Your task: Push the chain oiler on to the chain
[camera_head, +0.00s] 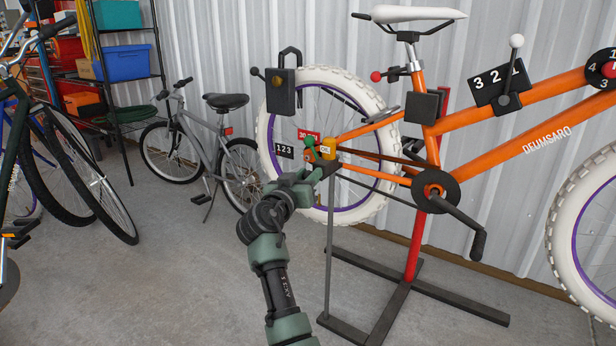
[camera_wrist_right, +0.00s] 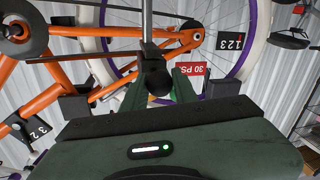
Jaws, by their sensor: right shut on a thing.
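My right gripper (camera_head: 317,157) is at the oiler. In the right wrist view, the green fingers (camera_wrist_right: 160,88) are on either side of a dark rounded handle (camera_wrist_right: 157,80) and shut on it. The dark chain (camera_head: 378,157) runs from the crank back to the rear hub. The gripper hides part of the oiler, so I cannot tell whether it touches the chain. My left gripper is out of view.
The orange bike (camera_head: 505,145) stands on a red-and-black stand (camera_head: 418,250). Its white rear tyre (camera_head: 378,85) is close to my gripper. A red 30 PSI tag (camera_wrist_right: 191,69) and a black 123 block (camera_head: 285,151) are nearby.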

